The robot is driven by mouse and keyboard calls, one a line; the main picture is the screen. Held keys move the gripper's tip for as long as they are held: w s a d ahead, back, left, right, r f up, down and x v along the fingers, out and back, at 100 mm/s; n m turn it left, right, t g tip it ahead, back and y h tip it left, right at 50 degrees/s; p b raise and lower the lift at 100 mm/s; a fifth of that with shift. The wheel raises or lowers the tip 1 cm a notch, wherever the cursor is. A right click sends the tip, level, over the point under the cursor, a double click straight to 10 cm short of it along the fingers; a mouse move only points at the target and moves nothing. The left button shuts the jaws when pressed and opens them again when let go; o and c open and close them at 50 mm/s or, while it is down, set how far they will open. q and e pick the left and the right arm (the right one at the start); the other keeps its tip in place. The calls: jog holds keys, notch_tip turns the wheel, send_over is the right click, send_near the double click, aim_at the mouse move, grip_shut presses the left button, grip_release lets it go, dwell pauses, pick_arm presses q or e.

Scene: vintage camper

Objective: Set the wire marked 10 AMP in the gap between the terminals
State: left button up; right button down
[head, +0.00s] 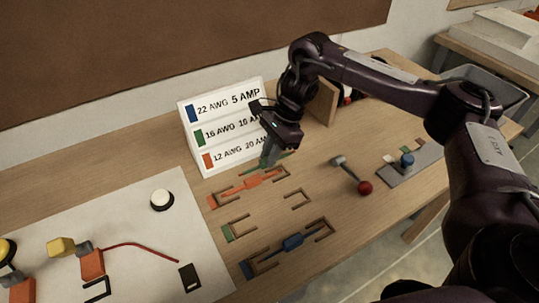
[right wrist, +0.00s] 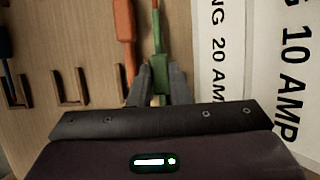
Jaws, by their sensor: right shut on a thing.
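The sign (head: 222,125) pairs green with 16 AWG 10 AMP, blue with 5 AMP and orange with 20 AMP. My right gripper (head: 271,152) is shut on the green wire (head: 284,154), just in front of the sign; the wrist view shows the green wire (right wrist: 157,45) between the fingers (right wrist: 158,88). The orange wire (head: 254,183) and blue wire (head: 291,243) lie in their holders. The green-tabbed holder (head: 228,233) is empty. Two orange terminal blocks (head: 92,266) (head: 20,291) stand apart on the white board at lower left. My left gripper is not in view.
The white board (head: 135,225) carries a white button (head: 161,200), a red lead (head: 140,246), a black part (head: 189,277) and a yellow block (head: 62,247). A red-ball lever (head: 364,187) and a grey plate (head: 415,165) lie at right on the wooden bench.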

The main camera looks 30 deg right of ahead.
jog(key=shift+f, duration=0.2)
jog(key=c, duration=1.6)
grip_release()
jog(key=shift+c, duration=0.2)
